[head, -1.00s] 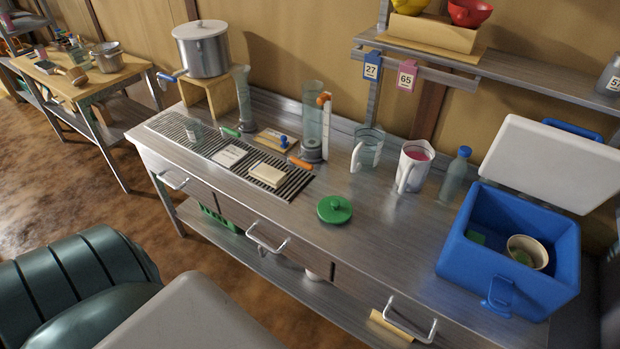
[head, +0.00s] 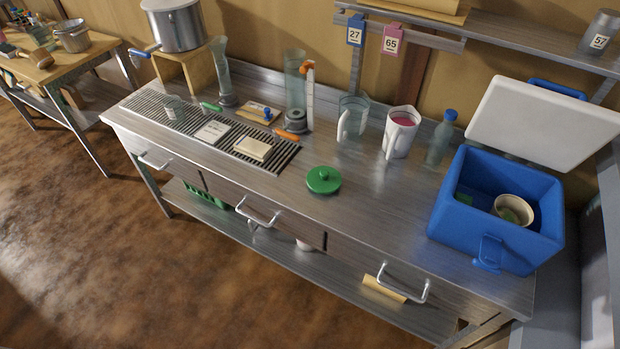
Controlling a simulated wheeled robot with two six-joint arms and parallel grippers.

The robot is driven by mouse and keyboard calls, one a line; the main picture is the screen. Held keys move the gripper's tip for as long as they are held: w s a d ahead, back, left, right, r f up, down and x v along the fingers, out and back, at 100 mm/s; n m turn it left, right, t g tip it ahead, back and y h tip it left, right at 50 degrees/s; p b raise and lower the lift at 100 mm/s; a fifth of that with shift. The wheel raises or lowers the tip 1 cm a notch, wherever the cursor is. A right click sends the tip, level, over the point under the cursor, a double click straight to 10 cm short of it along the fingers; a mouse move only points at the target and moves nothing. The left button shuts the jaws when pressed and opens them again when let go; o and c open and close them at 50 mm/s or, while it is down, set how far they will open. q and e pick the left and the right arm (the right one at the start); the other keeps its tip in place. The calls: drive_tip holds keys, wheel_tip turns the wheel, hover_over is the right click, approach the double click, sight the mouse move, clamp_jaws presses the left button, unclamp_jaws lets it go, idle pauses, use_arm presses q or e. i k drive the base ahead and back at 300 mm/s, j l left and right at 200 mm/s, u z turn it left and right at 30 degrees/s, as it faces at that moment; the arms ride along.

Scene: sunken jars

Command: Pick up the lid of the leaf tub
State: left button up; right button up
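A round green lid (head: 323,180) with a small knob lies flat on the steel counter, near its front edge and left of the blue cool box. A cream tub (head: 514,209) with green contents, which look like leaves, stands without a lid inside the open blue cool box (head: 540,240) at the right. I cannot tell for sure that the green lid belongs to this tub. Neither of my grippers is in view.
Behind the lid stand a clear jug (head: 352,117), a jug with pink contents (head: 401,132) and a blue-capped bottle (head: 440,137). A slotted drain grid (head: 150,104) lies left. The counter (head: 370,205) around the lid is clear.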

sight(323, 180)
drive_tip(key=k+j+z, duration=0.2)
drive_tip(key=z, duration=0.2)
drive_tip(key=k+j+z, duration=0.1)
drive_tip(key=k+z, duration=0.15)
drive_tip(key=z, duration=0.15)
drive_tip(key=k+z, duration=0.25)
drive_tip(key=z, duration=0.15)
